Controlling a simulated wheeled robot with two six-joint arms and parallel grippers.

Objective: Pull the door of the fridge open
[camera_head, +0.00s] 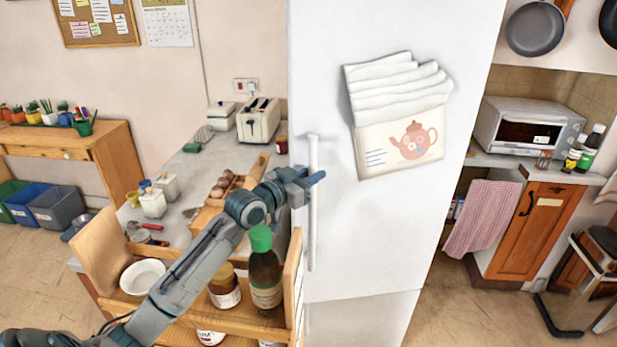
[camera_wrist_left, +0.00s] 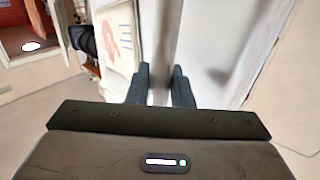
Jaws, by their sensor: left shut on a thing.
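The white fridge (camera_head: 385,250) stands in the middle of the head view, its tall door facing me. A long vertical white handle (camera_head: 313,236) runs along the left side of the door. My left gripper (camera_head: 318,178) is shut on the handle at its upper part. In the left wrist view, the handle (camera_wrist_left: 165,50) runs between the two fingers of my left gripper (camera_wrist_left: 161,82). The door looks closed in the head view. My right gripper is in neither view.
A paper holder with a teapot picture (camera_head: 412,145) hangs on the door. Left of the fridge, a wooden shelf unit (camera_head: 180,318) holds a green-capped bottle (camera_head: 265,275) close to my left arm. A toaster oven (camera_head: 525,125) stands at right.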

